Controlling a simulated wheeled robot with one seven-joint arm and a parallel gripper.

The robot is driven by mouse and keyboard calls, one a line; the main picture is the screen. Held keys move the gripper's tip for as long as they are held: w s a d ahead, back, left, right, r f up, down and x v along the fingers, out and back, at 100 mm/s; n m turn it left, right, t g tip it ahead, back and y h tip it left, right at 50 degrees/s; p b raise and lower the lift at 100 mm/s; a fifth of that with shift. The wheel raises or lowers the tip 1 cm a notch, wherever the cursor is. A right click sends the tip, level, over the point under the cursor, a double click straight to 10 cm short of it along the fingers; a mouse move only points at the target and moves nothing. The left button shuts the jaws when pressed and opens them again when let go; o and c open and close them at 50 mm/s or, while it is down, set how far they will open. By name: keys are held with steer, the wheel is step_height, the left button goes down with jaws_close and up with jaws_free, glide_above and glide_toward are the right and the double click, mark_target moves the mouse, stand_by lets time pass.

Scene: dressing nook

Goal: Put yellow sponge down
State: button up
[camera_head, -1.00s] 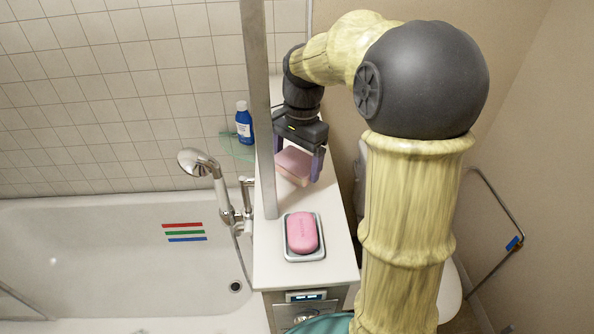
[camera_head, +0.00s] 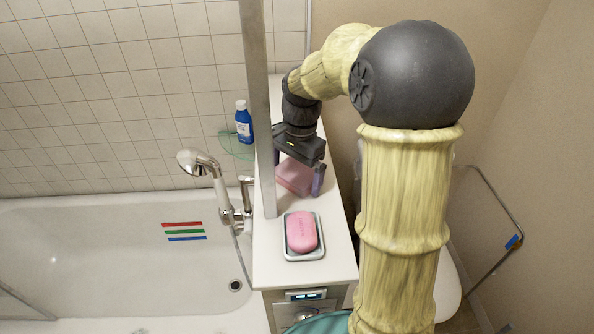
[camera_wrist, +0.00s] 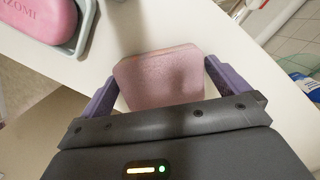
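The sponge (camera_head: 294,177) has a pink upper face; no yellow shows on it now. It is at the white counter top behind the soap dish, and I cannot tell whether its underside touches the counter. My gripper (camera_head: 299,180) is over it, with a purple finger at either side. In the wrist view the sponge (camera_wrist: 160,77) fills the space between the fingertips of my gripper (camera_wrist: 161,76), and both tips appear to meet its edges. The near part of the sponge is hidden by the gripper body.
A pink soap bar (camera_head: 301,231) lies in a grey-rimmed dish (camera_head: 290,256) on the counter (camera_head: 266,270). A metal post (camera_head: 259,120) stands left of my gripper. A blue bottle (camera_head: 243,126) stands behind it. The bathtub (camera_head: 110,260) is at left. Bare counter lies around the dish.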

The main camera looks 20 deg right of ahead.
mark_target(300, 169)
steer(key=shift+d, duration=0.1)
step_height(300, 169, up, 12)
steer(key=w+d, duration=0.1)
steer(key=shift+d, duration=0.15)
steer(key=shift+r, duration=0.1)
stand_by(0.5)
